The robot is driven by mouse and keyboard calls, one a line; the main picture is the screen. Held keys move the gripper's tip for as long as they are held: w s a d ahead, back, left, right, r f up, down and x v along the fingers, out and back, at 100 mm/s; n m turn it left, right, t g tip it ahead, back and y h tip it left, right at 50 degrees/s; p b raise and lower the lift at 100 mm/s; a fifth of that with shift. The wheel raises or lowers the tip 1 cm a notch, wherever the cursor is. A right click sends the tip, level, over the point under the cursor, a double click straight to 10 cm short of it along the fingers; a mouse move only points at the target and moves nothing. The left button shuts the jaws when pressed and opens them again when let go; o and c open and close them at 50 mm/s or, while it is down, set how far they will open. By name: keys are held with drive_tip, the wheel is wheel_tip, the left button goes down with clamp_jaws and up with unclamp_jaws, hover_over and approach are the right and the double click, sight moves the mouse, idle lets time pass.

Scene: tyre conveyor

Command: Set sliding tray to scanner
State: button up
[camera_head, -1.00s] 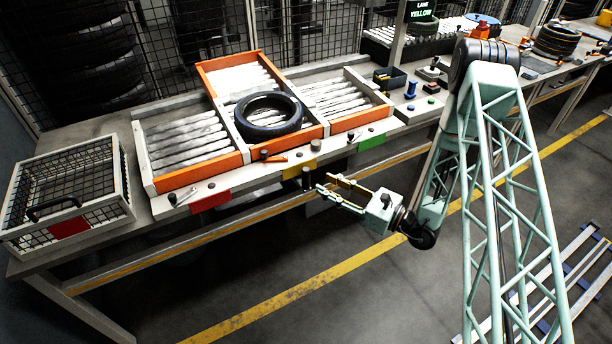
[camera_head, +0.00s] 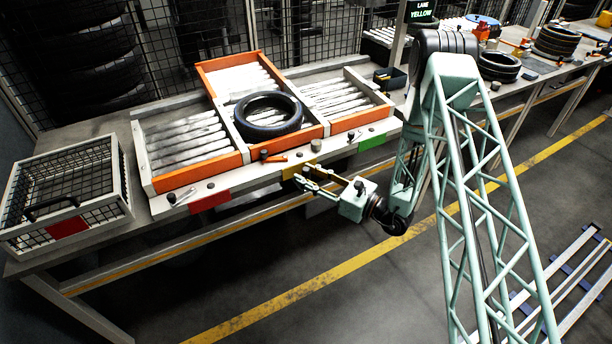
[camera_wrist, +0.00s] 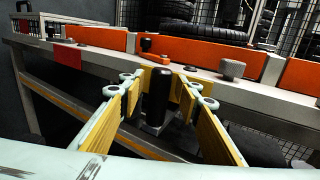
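The sliding tray seems to be the middle roller section with an orange front (camera_head: 290,143); a black tyre (camera_head: 268,115) lies flat on it. A black upright handle (camera_wrist: 157,95) stands in front of the bench edge in the wrist view. My gripper (camera_head: 303,179) is at the bench's front, below the tray. In the wrist view its yellow-padded fingers (camera_wrist: 158,80) are apart, one on each side of the handle, with small gaps visible. In the head view the handle is mostly hidden by the gripper. I cannot tell which part is the scanner.
Roller lanes lie left (camera_head: 185,140) and right (camera_head: 335,97) of the tray, and an orange-sided section (camera_head: 230,62) extends behind it. A wire basket (camera_head: 70,185) stands at the left.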

drive_tip(key=shift+w+a, duration=0.15)
drive_tip(key=shift+a, duration=0.05)
clamp_jaws()
idle(0.3)
drive_tip(key=shift+d, duration=0.1)
